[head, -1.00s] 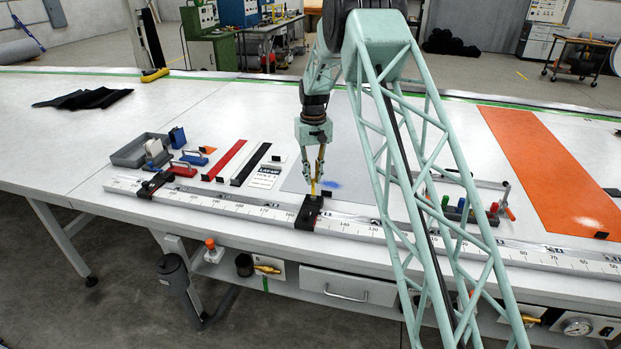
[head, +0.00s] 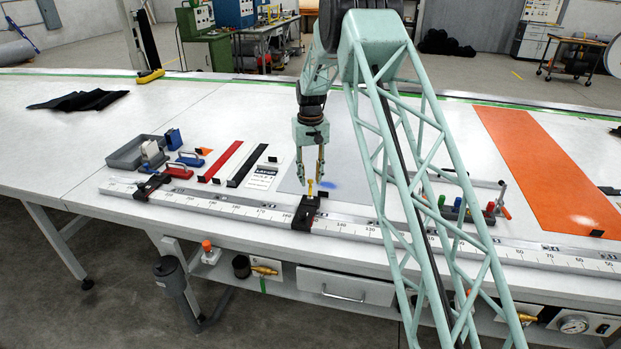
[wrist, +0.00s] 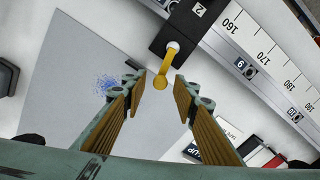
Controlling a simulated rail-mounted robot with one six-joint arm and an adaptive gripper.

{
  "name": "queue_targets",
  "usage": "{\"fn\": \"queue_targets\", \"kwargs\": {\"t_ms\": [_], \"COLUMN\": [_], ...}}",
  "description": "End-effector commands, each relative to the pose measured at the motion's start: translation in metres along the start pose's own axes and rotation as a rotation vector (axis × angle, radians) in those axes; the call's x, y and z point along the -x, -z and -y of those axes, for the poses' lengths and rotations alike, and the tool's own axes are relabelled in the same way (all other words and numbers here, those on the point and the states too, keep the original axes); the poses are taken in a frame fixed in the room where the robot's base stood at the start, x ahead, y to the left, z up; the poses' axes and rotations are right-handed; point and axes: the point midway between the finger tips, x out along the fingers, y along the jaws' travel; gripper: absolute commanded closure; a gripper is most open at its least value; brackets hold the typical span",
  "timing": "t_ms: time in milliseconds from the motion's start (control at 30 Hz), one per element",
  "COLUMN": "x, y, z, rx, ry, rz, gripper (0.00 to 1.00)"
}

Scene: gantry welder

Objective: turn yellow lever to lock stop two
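The black stop marked 2 (wrist: 195,18) sits on the ruler rail; it also shows in the head view (head: 304,215). Its yellow lever (wrist: 167,66) starts at a pale round pivot by the block's edge and reaches out past the block to a round knob. In the head view the lever (head: 310,188) is a small yellow piece at the stop's back. My gripper (wrist: 156,92) is open, its fingertips on either side of the knob in the wrist view, with gaps on both sides. In the head view my gripper (head: 312,180) points down just above the lever. I see no contact.
The scale rail (head: 240,209) runs along the table's front, with another black stop (head: 152,187) to the left. Clamps, a grey tray (head: 126,158) and coloured strips lie behind it. A grey sheet (head: 290,183) lies flat behind stop two.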

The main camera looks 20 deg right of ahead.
Motion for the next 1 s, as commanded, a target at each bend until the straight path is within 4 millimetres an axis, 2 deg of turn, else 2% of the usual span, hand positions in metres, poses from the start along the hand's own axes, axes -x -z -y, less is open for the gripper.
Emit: {"fn": "queue_targets", "kwargs": {"t_ms": [267,467,1000], "x": [0.005,0.021,0.095], "y": [0.0,0.001,0.0], "z": [0.0,0.0,0.0], "rx": [0.0,0.0,0.0], "ry": [0.0,0.0,0.0], "rz": [-0.001,-0.002,-0.001], "gripper": [0.73,0.73,0.73]}}
